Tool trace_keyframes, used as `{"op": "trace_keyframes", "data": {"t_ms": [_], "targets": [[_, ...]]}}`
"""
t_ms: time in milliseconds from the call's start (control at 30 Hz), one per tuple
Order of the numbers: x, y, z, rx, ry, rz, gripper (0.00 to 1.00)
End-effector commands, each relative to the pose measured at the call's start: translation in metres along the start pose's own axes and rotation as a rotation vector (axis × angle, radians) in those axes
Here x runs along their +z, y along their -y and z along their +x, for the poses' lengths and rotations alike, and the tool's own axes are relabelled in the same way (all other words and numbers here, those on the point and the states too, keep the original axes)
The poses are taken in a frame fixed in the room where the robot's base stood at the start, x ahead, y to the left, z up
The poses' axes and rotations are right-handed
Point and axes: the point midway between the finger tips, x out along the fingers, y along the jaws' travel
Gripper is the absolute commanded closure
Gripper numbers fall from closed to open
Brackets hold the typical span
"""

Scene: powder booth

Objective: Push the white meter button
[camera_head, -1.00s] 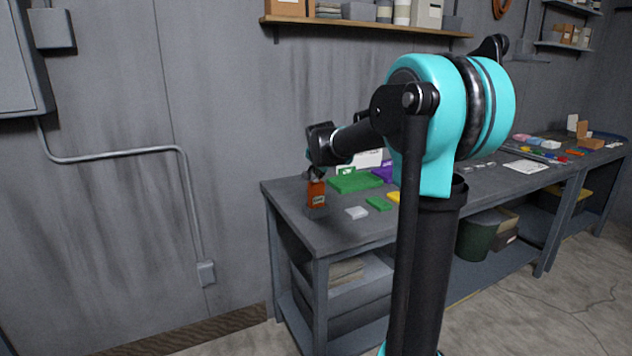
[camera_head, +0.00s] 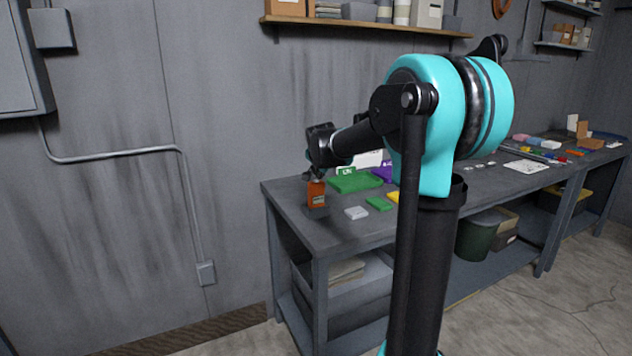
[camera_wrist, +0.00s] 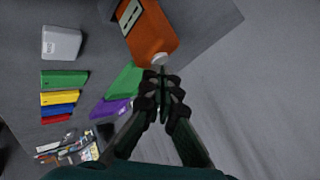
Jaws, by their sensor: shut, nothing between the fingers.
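The orange meter (camera_head: 316,194) stands near the left end of the grey workbench, with a label or display on its front. In the wrist view the orange meter (camera_wrist: 151,34) is at the top, with the white button (camera_wrist: 158,59) on its near end. My gripper (camera_wrist: 162,73) is shut and empty. Its fingertips are right at the white button in the picture and partly cover it. I cannot tell whether they touch it. In the head view my gripper (camera_head: 315,174) is just above the meter's top, and the button is hidden.
Beside the meter on the workbench (camera_head: 290,203) lie a pale grey block (camera_head: 356,213), a small green block (camera_head: 378,204), a larger green piece (camera_head: 355,182) and a purple piece (camera_head: 383,171). A wall shelf (camera_head: 365,27) hangs above. The bench's left edge is close to the meter.

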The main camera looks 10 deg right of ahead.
Motion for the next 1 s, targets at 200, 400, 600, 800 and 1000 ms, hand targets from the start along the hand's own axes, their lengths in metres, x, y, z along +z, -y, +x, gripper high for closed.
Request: {"op": "trace_keyframes", "data": {"t_ms": [200, 400, 600, 800, 1000], "targets": [[-0.002, 0.002, -0.003, 0.000, 0.000, 0.000, 1.00], [-0.003, 0.003, -0.004, 0.000, 0.000, 0.000, 1.00], [-0.011, 0.011, -0.016, 0.000, 0.000, 0.000, 1.00], [-0.021, 0.021, -0.028, 0.000, 0.000, 0.000, 1.00], [-0.029, 0.029, -0.040, 0.000, 0.000, 0.000, 1.00]]}}
